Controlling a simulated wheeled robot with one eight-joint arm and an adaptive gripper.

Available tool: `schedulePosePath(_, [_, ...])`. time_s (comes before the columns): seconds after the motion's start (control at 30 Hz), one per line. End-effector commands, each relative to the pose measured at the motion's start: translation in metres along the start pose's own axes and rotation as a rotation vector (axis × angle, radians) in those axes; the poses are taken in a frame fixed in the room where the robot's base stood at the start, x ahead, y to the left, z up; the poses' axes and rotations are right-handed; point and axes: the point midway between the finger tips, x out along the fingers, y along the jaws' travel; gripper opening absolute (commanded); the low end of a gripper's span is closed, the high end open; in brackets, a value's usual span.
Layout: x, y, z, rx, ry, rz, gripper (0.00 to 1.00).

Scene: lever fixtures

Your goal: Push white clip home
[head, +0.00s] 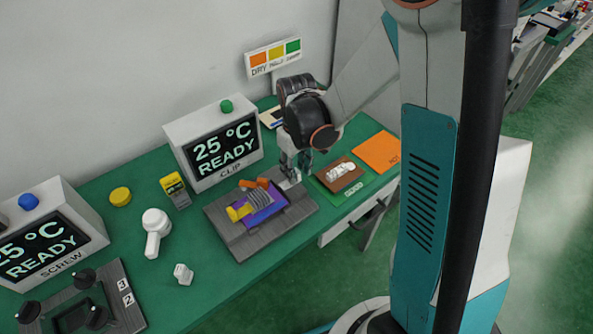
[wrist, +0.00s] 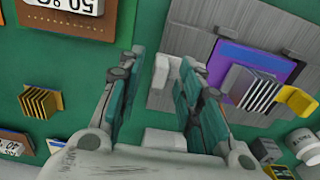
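The clip fixture has a grey base (head: 238,243) with a purple plate (head: 272,206), a finned grey block (head: 259,199), a yellow piece (head: 238,212) and orange pieces (head: 254,184). A white piece (head: 289,183), likely the white clip, sits at the base's right end under my gripper (head: 293,163). In the wrist view, a white block (wrist: 160,76) lies between the fingers of my gripper (wrist: 158,80), with gaps beside it. Another white block (wrist: 164,141) shows lower down. The fingers are apart; contact with the white piece cannot be told. The orange pieces are not visible there.
A CLIP display (head: 215,145) reading 25 °C READY stands behind the fixture. A green mat with a brown board (head: 328,177) and an orange card (head: 378,151) lie right. A white handled object (head: 155,228) and a small white part (head: 183,273) stand left.

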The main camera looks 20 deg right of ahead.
Motion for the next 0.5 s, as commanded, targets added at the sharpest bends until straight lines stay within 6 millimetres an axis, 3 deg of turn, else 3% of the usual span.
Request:
schedulePosePath(0.3, [0.0024, 0.0, 0.0001, 0.0, 0.0, 0.0, 0.33])
schedulePosePath(0.47, [0.0023, 0.0, 0.0001, 0.0, 0.0, 0.0, 0.0])
schedulePosePath(0.5, [0.0023, 0.0, 0.0001, 0.0, 0.0, 0.0, 0.0])
